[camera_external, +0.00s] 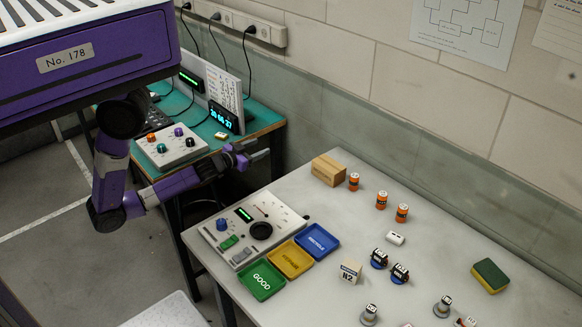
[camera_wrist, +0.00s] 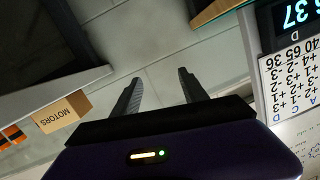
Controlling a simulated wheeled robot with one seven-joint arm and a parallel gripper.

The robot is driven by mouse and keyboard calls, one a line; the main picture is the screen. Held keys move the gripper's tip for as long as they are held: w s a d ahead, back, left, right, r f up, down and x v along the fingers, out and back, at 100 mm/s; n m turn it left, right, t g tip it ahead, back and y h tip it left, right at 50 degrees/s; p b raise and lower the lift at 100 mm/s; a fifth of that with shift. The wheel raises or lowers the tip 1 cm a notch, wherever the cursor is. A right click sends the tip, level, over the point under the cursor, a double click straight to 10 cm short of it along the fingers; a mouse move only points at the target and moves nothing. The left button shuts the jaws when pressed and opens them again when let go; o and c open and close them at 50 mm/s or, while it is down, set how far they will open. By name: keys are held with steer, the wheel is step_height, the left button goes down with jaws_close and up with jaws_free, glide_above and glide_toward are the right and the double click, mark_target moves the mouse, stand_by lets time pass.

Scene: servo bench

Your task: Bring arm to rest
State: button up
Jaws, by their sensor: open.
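My purple arm reaches from the left in the external view. My gripper (camera_external: 262,156) is held in the air near the gap between the green-topped bench and the grey table. In the wrist view my gripper (camera_wrist: 158,88) shows two dark fingers spread apart, with only wall and floor between them. It holds nothing and touches nothing that I can see.
The grey table (camera_external: 330,290) carries a tester (camera_external: 252,228), green (camera_external: 262,280), yellow (camera_external: 290,259) and blue (camera_external: 317,241) trays, a cardboard box (camera_external: 328,170), several batteries and motors, and a sponge (camera_external: 490,276). The green bench (camera_external: 262,118) holds a control box (camera_external: 172,146) and a clock (camera_external: 224,117).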

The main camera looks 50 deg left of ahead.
steer(key=s+d+f+m+g+h+b, duration=0.1)
steer(key=s+d+f, duration=0.1)
steer(key=s, duration=0.8)
steer(key=s+d+f+m+h+b, duration=0.1)
steer(key=s+d+f+h, duration=0.1)
steer(key=s, duration=0.7)
steer(key=s+d+r+n+y+b, duration=0.1)
steer(key=s+d+r+n, duration=0.2)
steer(key=s, duration=0.8)
step_height(320, 180, up, 2)
steer(key=d, duration=0.2)
steer(key=shift+d+r, duration=0.2)
steer(key=shift+d, duration=0.1)
